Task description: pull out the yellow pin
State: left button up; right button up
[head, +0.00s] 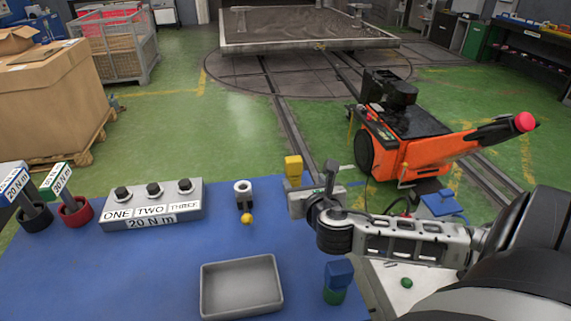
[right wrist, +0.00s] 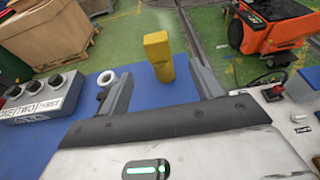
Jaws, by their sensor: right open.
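The yellow pin (head: 293,168) stands upright near the far right part of the blue table, with a block-like head. In the right wrist view the yellow pin (right wrist: 158,57) appears between and just beyond the two fingers. My right gripper (head: 312,186) is open and empty, close beside the pin in the head view. It also shows in the right wrist view (right wrist: 157,75), with its fingers spread on both sides of the pin. I cannot tell whether either finger touches it. The pin's lower end is hidden. My left gripper is not in view.
The blue table (head: 150,270) holds a grey button box (head: 153,205), a white ring on a dark stand with a yellow ball (head: 247,219), and a grey tray (head: 242,287). A blue and green piece (head: 338,282) stands near my arm. An orange machine (head: 410,140) stands beyond.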

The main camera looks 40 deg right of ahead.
aim_at(292, 164)
jog(key=x, duration=1.3)
jog(key=shift+w+a, duration=0.1)
jog(key=c, duration=1.2)
